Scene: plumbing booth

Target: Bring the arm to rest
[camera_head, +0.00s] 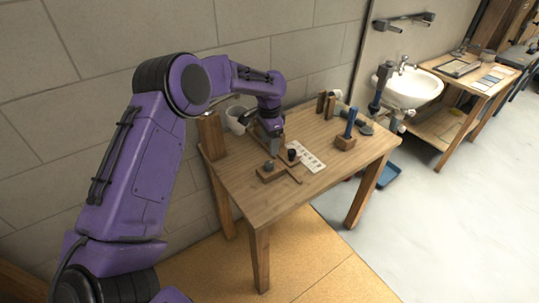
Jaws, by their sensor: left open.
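My left arm (150,150) is purple and black. It comes in from the left, rises, and bends over the wooden table (235,172). My left gripper (273,150) is open and points down at the table's back left part. It is small in the picture, and I see nothing held between its fingers. A wooden block with a grey piece (268,171) is just in front of it, and a small black piece (292,155) is to its right. My right gripper is not in view.
A white mug (235,120) and an upright wooden block (213,135) stand left of the gripper. A white card (308,157) and a blue-handled tool in a wooden block (347,135) are to the right. Farther right are a sink (412,90) and a second table (480,72).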

